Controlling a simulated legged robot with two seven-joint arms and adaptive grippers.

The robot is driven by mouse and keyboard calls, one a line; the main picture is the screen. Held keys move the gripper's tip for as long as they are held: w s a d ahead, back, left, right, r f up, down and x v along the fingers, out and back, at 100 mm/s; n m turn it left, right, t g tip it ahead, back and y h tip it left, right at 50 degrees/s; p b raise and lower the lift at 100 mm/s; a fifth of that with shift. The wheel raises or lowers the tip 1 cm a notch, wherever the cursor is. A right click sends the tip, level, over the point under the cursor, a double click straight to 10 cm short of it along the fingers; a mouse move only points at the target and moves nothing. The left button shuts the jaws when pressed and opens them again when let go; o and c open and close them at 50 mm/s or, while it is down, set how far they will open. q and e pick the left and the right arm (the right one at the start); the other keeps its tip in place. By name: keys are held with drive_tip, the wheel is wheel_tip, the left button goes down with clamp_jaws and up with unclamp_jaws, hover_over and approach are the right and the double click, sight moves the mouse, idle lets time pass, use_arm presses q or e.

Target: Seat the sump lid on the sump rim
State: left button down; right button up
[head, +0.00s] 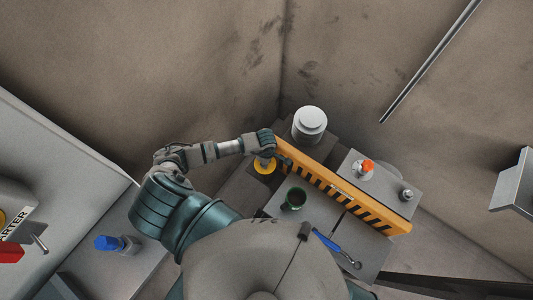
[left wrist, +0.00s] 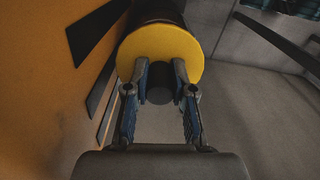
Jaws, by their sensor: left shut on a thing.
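A round yellow disc, which looks like the sump lid (left wrist: 160,45), has a dark knob (left wrist: 160,93) at its middle. My left gripper (left wrist: 160,78) is shut on that knob, one finger on each side. In the head view the yellow lid (head: 263,167) shows just below my left gripper (head: 268,157), beside the left end of the striped barrier. A dark round body (left wrist: 158,11) shows behind the lid in the left wrist view. I cannot tell whether it is the sump rim, or whether the lid touches it. My right gripper is not in view.
The orange barrier (head: 345,190) with black stripes runs close along the lid's right. A white cylinder (head: 310,121) stands behind. An orange-capped fitting (head: 366,166) stands beyond the barrier.

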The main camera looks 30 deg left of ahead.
use_arm(q)
drive_tip(key=shift+f+b, duration=0.3)
drive_tip(key=shift+f, duration=0.15)
idle(0.6)
drive_tip(key=shift+d, duration=0.3)
drive_tip(key=shift+f+b, duration=0.3)
drive_tip(key=shift+f, duration=0.05)
idle(0.6)
idle(0.4)
drive_tip(key=c, duration=0.9)
unclamp_jaws()
